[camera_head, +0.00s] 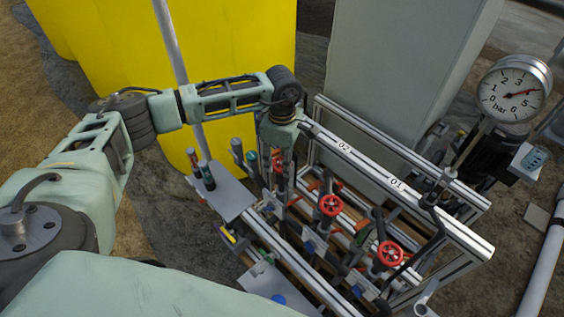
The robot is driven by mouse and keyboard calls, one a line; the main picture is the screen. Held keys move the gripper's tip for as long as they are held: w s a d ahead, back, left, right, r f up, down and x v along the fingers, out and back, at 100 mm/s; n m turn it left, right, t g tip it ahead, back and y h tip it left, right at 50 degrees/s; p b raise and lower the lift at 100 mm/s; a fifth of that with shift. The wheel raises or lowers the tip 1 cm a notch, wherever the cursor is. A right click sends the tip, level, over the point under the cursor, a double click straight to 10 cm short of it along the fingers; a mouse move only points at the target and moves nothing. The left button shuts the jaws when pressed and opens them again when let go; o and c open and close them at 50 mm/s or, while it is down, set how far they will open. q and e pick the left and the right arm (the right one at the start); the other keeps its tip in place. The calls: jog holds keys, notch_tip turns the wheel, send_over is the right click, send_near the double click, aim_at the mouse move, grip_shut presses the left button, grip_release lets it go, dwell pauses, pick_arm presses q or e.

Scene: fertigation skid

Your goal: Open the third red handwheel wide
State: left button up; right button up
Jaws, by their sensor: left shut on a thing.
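The fertigation skid carries a row of red handwheels. One red handwheel (390,253) is at the right, below the label 01, and another red handwheel (330,205) is in the middle, below the label 02. The third red handwheel (278,164) is farther left and mostly hidden by my left gripper. My left gripper (280,170) points down from the wrist and is shut on this third handwheel. How far the wheel is turned cannot be told. My right gripper is not in view.
A metal frame rail (370,164) runs behind the wheels. A pressure gauge (514,90) stands at the right. A grey shelf (226,197) with small cylinders is at the left. A yellow tank (245,45) and a grey cabinet (405,80) stand behind.

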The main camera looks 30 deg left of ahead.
pick_arm(q)
jog(key=n, duration=0.1)
jog(key=n+b, duration=0.2)
jog(key=shift+w+a+n, duration=0.1)
jog(key=shift+w+n, duration=0.15)
jog(key=shift+n, duration=0.15)
jog(key=n+b, duration=0.2)
jog(key=n, duration=0.1)
jog(key=shift+a+r+n, duration=0.1)
jog(key=shift+n, duration=0.2)
jog(key=n+b, duration=0.2)
jog(key=n, duration=0.1)
jog(key=shift+n, duration=0.3)
jog(key=n+b, duration=0.1)
jog(key=n, duration=0.3)
jog(key=shift+s+r+n, duration=0.1)
jog(key=shift+n, duration=0.2)
jog(key=n+b, duration=0.1)
jog(key=n, duration=0.2)
jog(key=shift+s+n, duration=0.1)
jog(key=shift+n, duration=0.2)
jog(key=n+b, duration=0.1)
jog(key=n, duration=0.2)
jog(key=shift+n, duration=0.3)
jog(key=n, duration=0.3)
jog(key=shift+s+n, duration=0.1)
jog(key=shift+n, duration=2.1)
